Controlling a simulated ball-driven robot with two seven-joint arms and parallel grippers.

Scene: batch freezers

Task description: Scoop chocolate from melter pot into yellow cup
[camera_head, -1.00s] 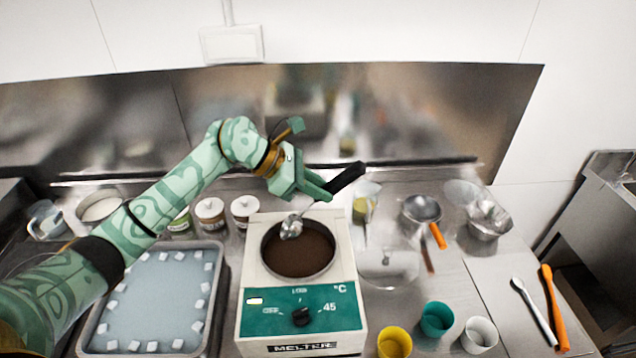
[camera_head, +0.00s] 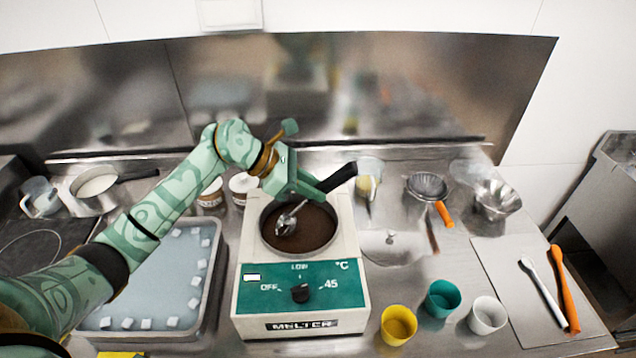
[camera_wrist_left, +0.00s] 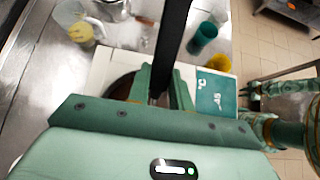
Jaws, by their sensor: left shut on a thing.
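My left gripper (camera_head: 303,187) is shut on the black handle of a metal scoop (camera_head: 339,178). The scoop's silver bowl hangs over the dark chocolate (camera_head: 309,235) inside the pot of the white and teal melter (camera_head: 345,262); whether it touches the chocolate I cannot tell. In the left wrist view the black handle (camera_wrist_left: 173,45) stands between my fingers (camera_wrist_left: 160,85), and the bowl is hidden. The yellow cup (camera_head: 398,325) stands upright on the counter, right of the melter's front. It also shows in the left wrist view (camera_wrist_left: 217,63).
A teal cup (camera_head: 441,299) and a white cup (camera_head: 487,315) stand right of the yellow cup. A tray (camera_head: 218,262) with white cubes lies left of the melter. A strainer (camera_head: 427,187), a metal bowl (camera_head: 497,200) and two spatulas (camera_head: 563,290) are at right.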

